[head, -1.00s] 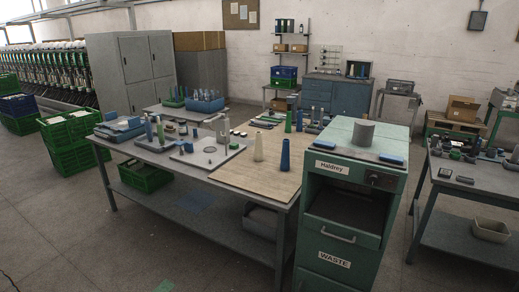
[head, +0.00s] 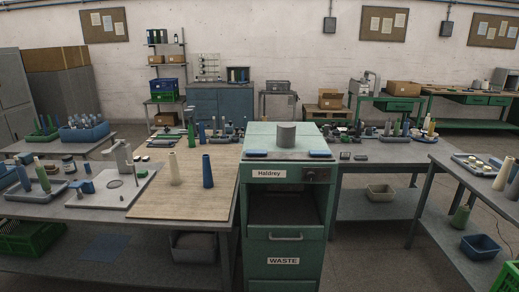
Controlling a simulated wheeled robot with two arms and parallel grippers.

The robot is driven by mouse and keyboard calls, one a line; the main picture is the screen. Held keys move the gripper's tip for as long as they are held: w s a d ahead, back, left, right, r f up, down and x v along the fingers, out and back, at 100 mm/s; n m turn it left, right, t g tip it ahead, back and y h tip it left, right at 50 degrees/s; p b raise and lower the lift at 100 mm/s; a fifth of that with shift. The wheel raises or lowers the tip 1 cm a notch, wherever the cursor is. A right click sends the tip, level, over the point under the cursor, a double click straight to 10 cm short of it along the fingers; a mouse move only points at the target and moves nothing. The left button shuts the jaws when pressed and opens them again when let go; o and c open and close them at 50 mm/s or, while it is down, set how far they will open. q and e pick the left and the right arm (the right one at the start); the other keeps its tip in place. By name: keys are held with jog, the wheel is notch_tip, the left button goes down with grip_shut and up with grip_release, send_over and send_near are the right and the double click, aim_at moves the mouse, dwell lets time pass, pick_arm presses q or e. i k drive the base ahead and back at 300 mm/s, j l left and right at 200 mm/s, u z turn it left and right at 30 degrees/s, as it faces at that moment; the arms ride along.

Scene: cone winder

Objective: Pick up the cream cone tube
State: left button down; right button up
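A cream cone tube (head: 174,168) stands upright on the wooden board (head: 200,208) at the left of the green cabinet. A blue cone tube (head: 207,171) stands upright to its right, a small gap apart. Other cream tubes stand at the far right, one (head: 503,174) on the right-hand table and a smaller one (head: 431,128) on the bench behind. Neither of my grippers shows in the head view.
The green Haldrey cabinet with a waste drawer (head: 283,262) stands in front, between the left table (head: 60,211) and the right-hand bench (head: 385,152). A grey tray with a stand (head: 105,190) lies left of the board. The board's front part is bare.

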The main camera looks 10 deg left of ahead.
aim_at(176, 178)
jog(key=i+j, duration=0.15)
jog(key=j, duration=0.3)
jog(key=i+j, duration=0.2)
jog(key=j, duration=0.2)
jog(key=i+j+u, duration=0.1)
jog(key=j, duration=0.35)
jog(key=i+j, duration=0.2)
jog(key=j, duration=0.25)
jog(key=i+j, duration=0.2)
jog(key=j, duration=0.2)
jog(key=i+j, duration=0.15)
jog(key=j, duration=0.25)
jog(key=i+j+u, duration=0.1)
jog(key=j, duration=0.35)
jog(key=i+j, duration=0.3)
jog(key=j, duration=0.1)
